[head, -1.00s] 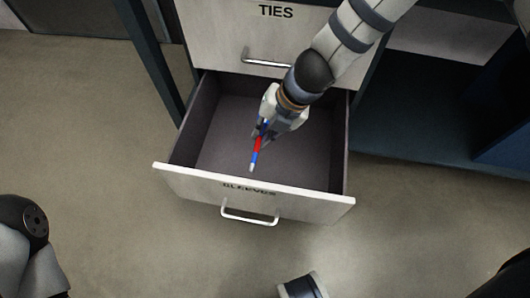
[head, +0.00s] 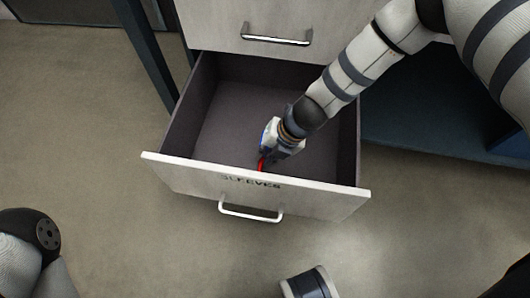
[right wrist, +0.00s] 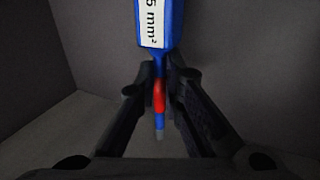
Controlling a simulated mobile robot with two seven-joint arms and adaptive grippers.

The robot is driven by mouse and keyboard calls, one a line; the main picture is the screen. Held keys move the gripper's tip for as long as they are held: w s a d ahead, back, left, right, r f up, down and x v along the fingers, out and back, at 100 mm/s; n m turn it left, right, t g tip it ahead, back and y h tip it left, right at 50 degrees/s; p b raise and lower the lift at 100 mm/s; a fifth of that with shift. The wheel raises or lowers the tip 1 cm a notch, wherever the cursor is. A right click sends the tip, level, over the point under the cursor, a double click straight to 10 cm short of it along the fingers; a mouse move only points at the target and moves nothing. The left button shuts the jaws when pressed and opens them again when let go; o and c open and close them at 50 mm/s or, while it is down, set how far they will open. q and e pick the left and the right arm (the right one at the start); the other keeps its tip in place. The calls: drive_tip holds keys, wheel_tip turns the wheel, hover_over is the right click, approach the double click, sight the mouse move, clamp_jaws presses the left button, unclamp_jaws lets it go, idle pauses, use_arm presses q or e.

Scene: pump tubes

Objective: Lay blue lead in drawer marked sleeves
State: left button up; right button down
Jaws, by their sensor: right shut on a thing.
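The drawer marked SLEEVES (head: 190,172) is pulled open and looks empty inside. My right gripper (head: 266,155) reaches down into it, near the front panel. It is shut on the blue lead (right wrist: 159,65), which has a white label reading "5 mm²" and a red band. In the head view only a bit of the lead's red part (head: 262,164) shows below the gripper. In the right wrist view the lead hangs between the fingers, with drawer walls around. Whether it touches the drawer floor I cannot tell. My left gripper is not in view.
Another closed drawer with a metal handle (head: 276,40) is above the open one. A dark post (head: 150,55) stands at the left of the cabinet. A dark blue open shelf (head: 420,130) lies to the right. The floor in front is clear.

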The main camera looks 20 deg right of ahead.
drive_tip(key=shift+f, duration=0.6)
drive_tip(key=c, duration=1.7)
unclamp_jaws()
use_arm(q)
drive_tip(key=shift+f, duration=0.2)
use_arm(e)
drive_tip(key=shift+r, duration=0.25)
use_arm(q)
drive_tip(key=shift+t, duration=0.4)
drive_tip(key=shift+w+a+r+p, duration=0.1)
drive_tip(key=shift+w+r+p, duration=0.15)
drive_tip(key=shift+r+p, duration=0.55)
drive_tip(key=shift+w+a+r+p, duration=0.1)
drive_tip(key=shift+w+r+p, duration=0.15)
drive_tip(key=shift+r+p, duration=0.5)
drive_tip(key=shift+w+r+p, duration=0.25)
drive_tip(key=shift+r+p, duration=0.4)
drive_tip(key=shift+p, duration=0.3)
use_arm(e)
drive_tip(key=shift+v, duration=6.4)
drive_tip(key=shift+a, duration=0.1)
